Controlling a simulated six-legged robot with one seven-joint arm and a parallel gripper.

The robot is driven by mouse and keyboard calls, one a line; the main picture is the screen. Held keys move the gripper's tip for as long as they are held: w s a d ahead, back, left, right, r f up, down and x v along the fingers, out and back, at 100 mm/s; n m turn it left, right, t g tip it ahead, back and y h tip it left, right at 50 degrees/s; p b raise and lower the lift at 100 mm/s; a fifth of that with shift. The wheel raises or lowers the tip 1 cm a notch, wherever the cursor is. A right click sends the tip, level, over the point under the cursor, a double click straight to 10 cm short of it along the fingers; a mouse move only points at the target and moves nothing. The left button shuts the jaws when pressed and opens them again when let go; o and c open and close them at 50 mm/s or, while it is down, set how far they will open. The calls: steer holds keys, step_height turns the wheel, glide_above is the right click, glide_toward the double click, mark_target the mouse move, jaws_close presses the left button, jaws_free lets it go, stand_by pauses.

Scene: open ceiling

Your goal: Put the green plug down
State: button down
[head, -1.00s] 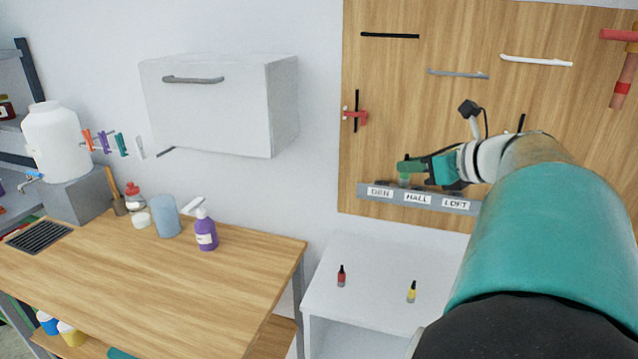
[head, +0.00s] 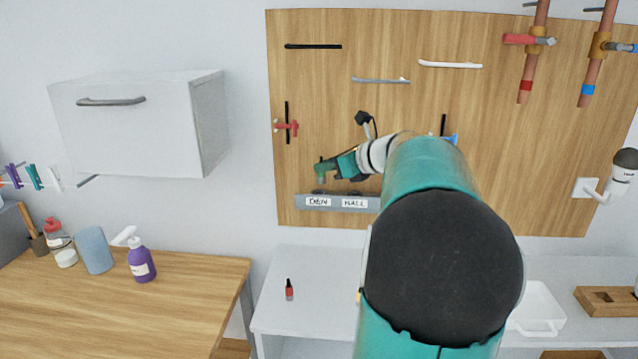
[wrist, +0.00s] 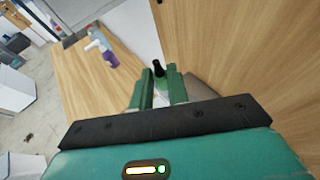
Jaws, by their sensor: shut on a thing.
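My gripper (head: 326,166) is at the wooden wall board, at the left end of the grey labelled rail (head: 300,205). It is shut on the green plug (head: 320,180), whose lower part shows under the fingers, above the DEN label (head: 318,202). A gap seems to remain between plug and rail, but I cannot tell for sure. In the wrist view, the plug's black end (wrist: 158,68) sticks out between the green fingers. The HALL label (head: 354,203) is readable; my arm hides the rail's right part.
A red plug-like piece with a black top (head: 289,290) stands on the white table (head: 270,318) below. The wooden counter (head: 190,300) holds a purple pump bottle (head: 142,262).

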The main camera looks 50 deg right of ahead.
steer(key=shift+w+d+f, duration=0.25)
steer(key=shift+w+f, duration=0.15)
steer(key=shift+f, duration=0.15)
steer(key=shift+w+d+f, duration=0.25)
steer(key=shift+w+f, duration=0.1)
steer(key=shift+f, duration=0.2)
steer(key=shift+w+d+f, duration=0.15)
steer(key=shift+f, duration=1.55)
steer(key=shift+f, duration=0.1)
steer(key=c, duration=1.4)
jaws_free()
steer(key=shift+o, duration=0.2)
steer(key=shift+s+r, duration=0.2)
steer(key=a+v, duration=0.1)
steer(key=v, duration=1)
steer(key=shift+s+d, duration=0.25)
steer(key=shift+d, duration=0.2)
